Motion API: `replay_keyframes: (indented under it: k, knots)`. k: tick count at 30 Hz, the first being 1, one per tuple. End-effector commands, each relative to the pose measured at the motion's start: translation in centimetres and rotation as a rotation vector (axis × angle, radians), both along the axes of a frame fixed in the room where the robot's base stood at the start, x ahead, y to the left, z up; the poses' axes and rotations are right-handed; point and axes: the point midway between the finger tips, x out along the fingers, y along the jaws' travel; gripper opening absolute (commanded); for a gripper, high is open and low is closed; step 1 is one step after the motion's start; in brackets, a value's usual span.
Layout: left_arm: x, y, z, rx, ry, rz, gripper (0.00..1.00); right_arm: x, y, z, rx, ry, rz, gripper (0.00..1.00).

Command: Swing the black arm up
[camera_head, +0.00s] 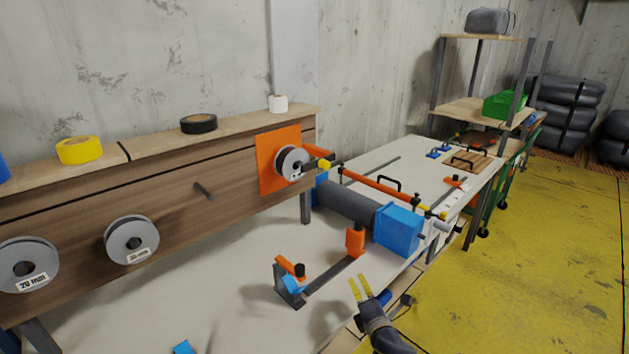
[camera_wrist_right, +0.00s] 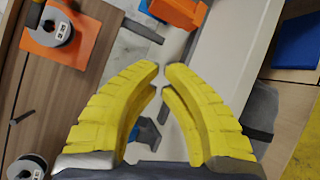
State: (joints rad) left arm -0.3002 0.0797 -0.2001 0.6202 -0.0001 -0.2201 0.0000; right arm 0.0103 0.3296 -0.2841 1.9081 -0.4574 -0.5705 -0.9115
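A dark, flat bar (camera_head: 334,276), which looks like the black arm, lies low along the white table. An orange block (camera_head: 355,240) stands at its far end. An orange and blue clamp on a dark bracket (camera_head: 290,284) is at its near end. My right gripper (camera_head: 360,288) has yellow fingers and is to the right of the bar, apart from it. In the right wrist view its fingertips (camera_wrist_right: 162,68) have a narrow gap with nothing held between them. Part of a dark bar (camera_wrist_right: 142,31) and the orange block (camera_wrist_right: 178,12) show beyond. My left gripper is not in view.
A blue-ended grey cylinder (camera_head: 345,200) lies behind the bar. A wooden panel (camera_head: 200,205) with tape reels stands at left. Orange-handled fixtures (camera_head: 378,184) sit farther along the table. The yellow floor (camera_head: 560,260) at right is clear.

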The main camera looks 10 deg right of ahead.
Motion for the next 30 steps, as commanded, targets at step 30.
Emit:
replay_keyframes:
  k: [30]
  knots:
    - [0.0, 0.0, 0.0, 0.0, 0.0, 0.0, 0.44, 14.8, 2.7, 16.3, -1.077, -0.579, 0.383, 0.0]
